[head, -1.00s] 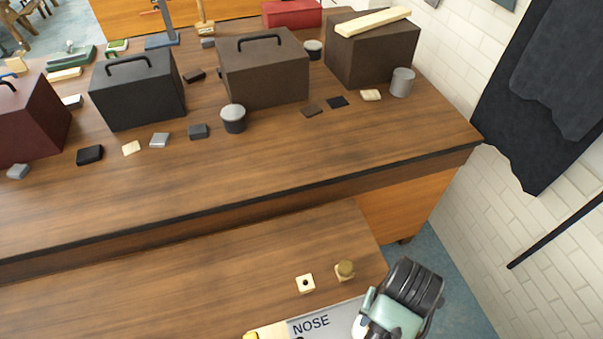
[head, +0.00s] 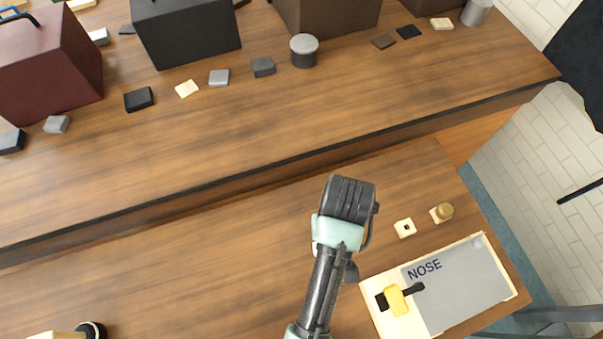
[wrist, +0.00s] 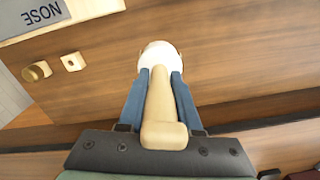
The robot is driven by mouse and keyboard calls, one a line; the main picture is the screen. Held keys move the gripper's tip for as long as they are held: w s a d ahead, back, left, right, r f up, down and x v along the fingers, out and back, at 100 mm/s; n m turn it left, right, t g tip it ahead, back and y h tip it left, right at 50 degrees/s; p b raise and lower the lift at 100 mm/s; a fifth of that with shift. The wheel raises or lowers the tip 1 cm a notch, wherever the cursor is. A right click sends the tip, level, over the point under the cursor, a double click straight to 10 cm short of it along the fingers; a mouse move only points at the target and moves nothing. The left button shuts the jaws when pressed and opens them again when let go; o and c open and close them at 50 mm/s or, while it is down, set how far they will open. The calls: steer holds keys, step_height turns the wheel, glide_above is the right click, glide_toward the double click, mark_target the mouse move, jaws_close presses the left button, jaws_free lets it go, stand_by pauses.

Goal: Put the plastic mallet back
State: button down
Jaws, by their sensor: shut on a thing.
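The plastic mallet (wrist: 160,56) has a white head and a pale wooden handle. In the wrist view its handle lies between the blue fingers of my gripper (wrist: 161,82), which is shut on it. The handle's thick end points back towards the wrist, and the white head is beyond the fingertips. In the head view my gripper (head: 345,205) is over the near bench (head: 200,270), left of the NOSE board. The mallet is hidden there behind the wrist.
The NOSE board (head: 465,285) carries a yellow and black tool (head: 397,299). A holed block (head: 405,228) and a brass-topped block (head: 442,212) are beside it. Boxes and small blocks stand on the far bench (head: 350,110). The near bench's middle is clear.

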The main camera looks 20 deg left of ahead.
steer(key=s+f+n+p, duration=0.1)
steer(key=s+f+n, duration=0.2)
steer(key=f, duration=0.7)
steer(key=shift+s+d+f, duration=0.15)
steer(key=shift+d+f, duration=0.2)
steer(key=shift+f, duration=0.05)
steer(key=shift+f, duration=0.1)
steer(key=c, duration=0.6)
jaws_free()
steer(key=shift+f, duration=0.1)
